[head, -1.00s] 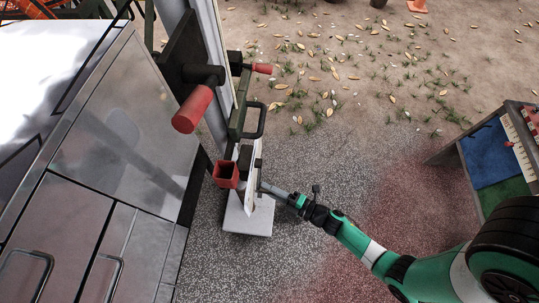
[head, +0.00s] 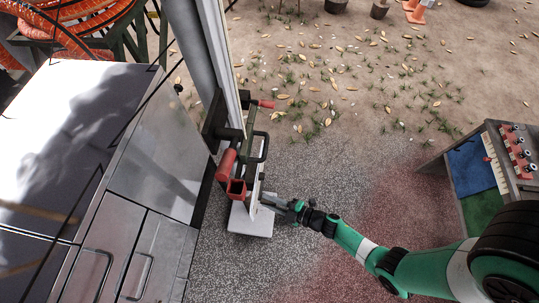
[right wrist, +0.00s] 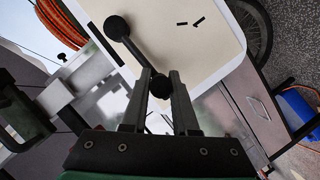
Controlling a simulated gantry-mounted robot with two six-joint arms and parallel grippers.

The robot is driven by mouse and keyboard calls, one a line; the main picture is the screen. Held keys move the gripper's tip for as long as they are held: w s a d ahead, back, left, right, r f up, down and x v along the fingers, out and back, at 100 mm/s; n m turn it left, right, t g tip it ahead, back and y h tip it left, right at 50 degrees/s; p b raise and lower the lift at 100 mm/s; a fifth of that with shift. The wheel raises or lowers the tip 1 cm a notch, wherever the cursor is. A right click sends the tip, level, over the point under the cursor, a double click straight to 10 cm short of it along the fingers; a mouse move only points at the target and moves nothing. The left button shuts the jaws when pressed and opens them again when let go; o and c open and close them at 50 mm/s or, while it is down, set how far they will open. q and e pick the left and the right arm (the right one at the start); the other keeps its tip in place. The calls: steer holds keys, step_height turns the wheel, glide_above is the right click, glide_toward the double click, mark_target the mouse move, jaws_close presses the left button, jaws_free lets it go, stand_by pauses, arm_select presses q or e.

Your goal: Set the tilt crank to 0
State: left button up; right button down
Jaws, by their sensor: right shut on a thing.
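The tilt crank (right wrist: 137,50) is a dark bar with a round end at each side, in front of a cream panel (right wrist: 185,50) in the right wrist view. The bar slants from upper left to the middle. My right gripper (right wrist: 160,92) is shut on the crank's lower round end, between its two fingertips. Two short black marks show on the panel to the right of the crank; I can read no number. In the head view my right gripper (head: 268,200) reaches in from the right to the panel's side; the crank is too small there to make out. My left gripper is not in view.
A grey metal cabinet (head: 125,220) fills the left. A workbench (head: 470,170) stands at the right. Speckled ground (head: 330,170) between is clear.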

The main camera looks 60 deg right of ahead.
steer(key=shift+r, duration=0.2)
stand_by(0.3)
steer(key=c, duration=0.7)
jaws_free()
steer(key=shift+w+d, duration=0.1)
steer(key=shift+p+v, duration=2.25)
steer(key=shift+v, duration=3.6)
